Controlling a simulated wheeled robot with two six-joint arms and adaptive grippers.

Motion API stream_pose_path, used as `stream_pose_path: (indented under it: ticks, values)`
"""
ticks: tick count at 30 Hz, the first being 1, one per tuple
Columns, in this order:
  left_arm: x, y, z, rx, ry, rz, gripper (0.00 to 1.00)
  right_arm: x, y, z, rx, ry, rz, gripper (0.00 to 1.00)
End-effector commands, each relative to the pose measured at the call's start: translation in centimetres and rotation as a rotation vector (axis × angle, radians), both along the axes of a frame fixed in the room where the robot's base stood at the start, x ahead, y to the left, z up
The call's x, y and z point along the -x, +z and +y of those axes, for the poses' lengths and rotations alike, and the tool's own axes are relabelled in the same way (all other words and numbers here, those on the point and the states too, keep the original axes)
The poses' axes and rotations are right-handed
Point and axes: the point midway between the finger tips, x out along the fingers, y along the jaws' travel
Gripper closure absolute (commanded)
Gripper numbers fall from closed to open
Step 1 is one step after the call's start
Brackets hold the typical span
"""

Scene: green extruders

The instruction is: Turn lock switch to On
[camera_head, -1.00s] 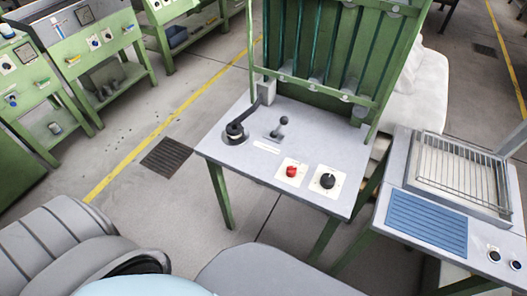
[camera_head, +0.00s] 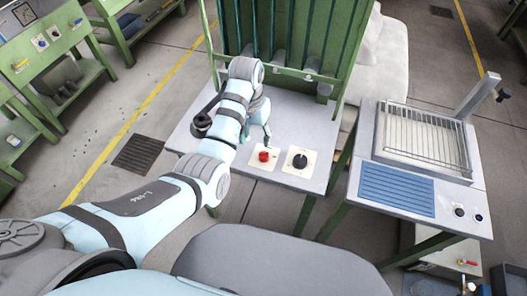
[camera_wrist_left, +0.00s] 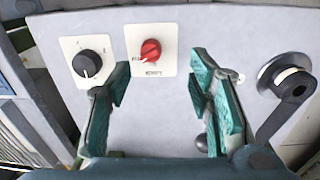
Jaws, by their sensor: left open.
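A black rotary knob on a white plate (camera_head: 299,161) sits at the front right of the grey panel, and it also shows in the left wrist view (camera_wrist_left: 87,64). A red knob (camera_head: 264,156) on its own white plate is beside it, and it shows in the left wrist view (camera_wrist_left: 150,51). I cannot read which one is the lock switch. My left gripper (camera_head: 267,136) is open and empty over the panel, just behind the red knob. In the left wrist view its green-padded fingers (camera_wrist_left: 160,85) stand apart, with bare panel between them.
A black crank handle (camera_head: 203,122) stands left of my arm, and it shows at right in the left wrist view (camera_wrist_left: 290,88). A small ball lever (camera_wrist_left: 201,142) is partly hidden by a finger. Green uprights rise behind the panel. A grill table (camera_head: 397,190) stands to the right.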

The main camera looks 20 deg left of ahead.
Motion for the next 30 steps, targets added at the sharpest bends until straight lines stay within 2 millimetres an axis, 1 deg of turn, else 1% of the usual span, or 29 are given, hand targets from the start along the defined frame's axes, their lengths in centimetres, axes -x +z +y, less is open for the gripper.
stream_pose_path:
  ticks: [1, 3, 5, 6, 8, 11, 15, 18, 21, 25, 30]
  values:
    - [-0.8, 1.8, -0.5, 0.000, -0.012, 0.006, 0.53, -0.1, 0.0, 0.0, 0.000, 0.000, -0.001, 0.60]
    - [-1.4, 3.5, -1.1, -0.001, -0.027, 0.021, 0.53, -0.1, 0.0, 0.0, 0.000, 0.000, -0.002, 0.60]
    - [-1.6, 4.0, -1.3, -0.001, -0.033, 0.027, 0.53, -0.2, 0.0, 0.0, 0.000, 0.000, -0.003, 0.60]
    - [-1.6, 3.7, -1.4, -0.002, -0.035, 0.030, 0.53, -0.2, -0.1, 0.0, 0.001, 0.000, -0.003, 0.60]
    - [-1.5, 2.7, -1.4, -0.002, -0.035, 0.032, 0.53, -0.2, -0.3, -0.1, 0.001, 0.000, -0.003, 0.60]
    - [-1.5, 0.1, -1.5, -0.002, -0.034, 0.033, 0.53, -0.2, -0.9, -0.1, 0.002, 0.001, -0.003, 0.60]
    - [-1.4, -4.3, -1.7, -0.003, -0.034, 0.033, 0.53, -0.2, -2.1, -0.2, 0.002, 0.001, -0.003, 0.60]
    - [-1.4, -7.0, -1.8, -0.003, -0.033, 0.031, 0.53, -0.2, -3.0, -0.2, 0.002, 0.001, -0.003, 0.60]
    - [-1.4, -9.0, -1.9, -0.003, -0.033, 0.029, 0.53, -0.2, -3.8, -0.2, 0.002, 0.001, -0.002, 0.60]
    - [-1.5, -10.1, -2.0, -0.002, -0.031, 0.027, 0.53, -0.1, -4.2, -0.1, 0.002, 0.001, -0.002, 0.60]
    - [-1.5, -10.1, -2.0, -0.002, -0.031, 0.026, 0.53, -0.1, -4.0, -0.2, 0.002, 0.001, -0.002, 0.60]
